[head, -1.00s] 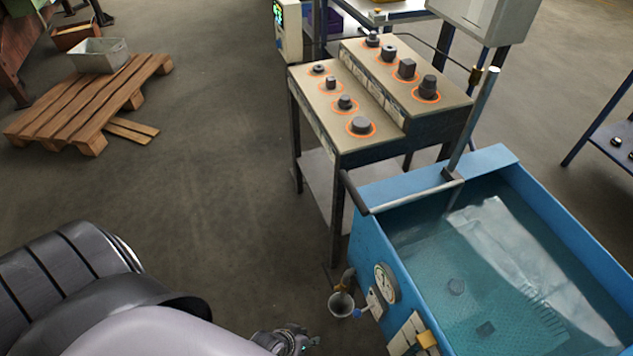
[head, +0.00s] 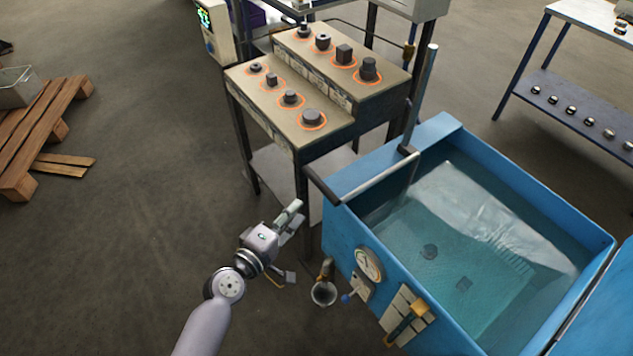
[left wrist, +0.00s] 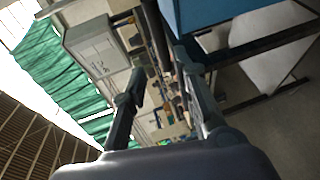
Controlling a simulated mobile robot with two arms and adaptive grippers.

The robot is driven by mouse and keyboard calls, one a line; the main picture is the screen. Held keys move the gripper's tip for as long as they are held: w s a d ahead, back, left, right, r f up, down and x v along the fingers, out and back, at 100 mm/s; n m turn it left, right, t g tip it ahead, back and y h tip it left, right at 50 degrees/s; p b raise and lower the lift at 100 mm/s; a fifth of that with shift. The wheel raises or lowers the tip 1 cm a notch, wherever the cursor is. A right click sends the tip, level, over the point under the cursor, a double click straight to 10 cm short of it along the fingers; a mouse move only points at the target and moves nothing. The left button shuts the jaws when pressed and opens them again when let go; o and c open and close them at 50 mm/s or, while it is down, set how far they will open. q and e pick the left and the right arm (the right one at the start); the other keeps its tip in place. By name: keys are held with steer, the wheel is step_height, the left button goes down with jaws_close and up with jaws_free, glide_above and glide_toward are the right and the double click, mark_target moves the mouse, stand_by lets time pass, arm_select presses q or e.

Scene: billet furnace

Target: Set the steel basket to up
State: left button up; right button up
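The steel basket (head: 490,290) shows as a perforated panel under the water in the blue tank (head: 345,232), with two small dark pieces on it. A light bar with a dark grip (head: 320,187) runs along the tank's near-left rim to an upright post (head: 421,90) at the back corner. My left gripper (head: 292,220) is left of the tank, below and apart from the grip, and looks empty. In the left wrist view its two fingers (left wrist: 160,95) are spread apart. My right gripper is not in view.
A stepped bench (head: 262,108) with several dark parts in orange rings stands behind the tank. A gauge (head: 368,264), a yellow-handled item (head: 408,322) and a small bucket (head: 324,293) are at the tank's front. A pallet (head: 40,130) lies far left.

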mark_target(320, 184)
arm_select(q)
steer(key=x, duration=1.2)
steer(key=shift+w+d+f+b, duration=0.15)
steer(key=shift+w+b, duration=0.1)
steer(key=shift+b, duration=0.05)
steer(key=shift+c, duration=0.3)
jaws_close()
